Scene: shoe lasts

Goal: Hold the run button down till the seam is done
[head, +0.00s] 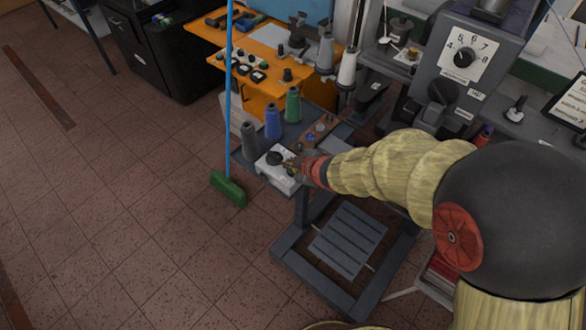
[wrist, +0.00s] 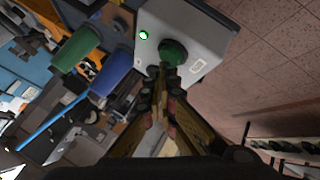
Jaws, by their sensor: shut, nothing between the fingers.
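A pale control box (head: 276,180) sits at the edge of the grey bench, and it fills the top of the wrist view (wrist: 205,35). On it is a round dark green button (wrist: 173,51), which looks nearly black in the head view (head: 273,158). A small green lamp (wrist: 143,35) beside the button is lit. My gripper (head: 290,164) is shut and empty, its fingertips (wrist: 162,72) right at the button's near edge. I cannot tell whether they touch or press it. The seam itself is not visible.
Grey, blue (head: 273,121) and green (head: 293,104) thread cones stand behind the box. A green broom (head: 229,188) with a blue handle stands to its left. A grey machine with a numbered dial (head: 465,57) rises at right. A slatted pedal (head: 348,240) lies below; floor at left is clear.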

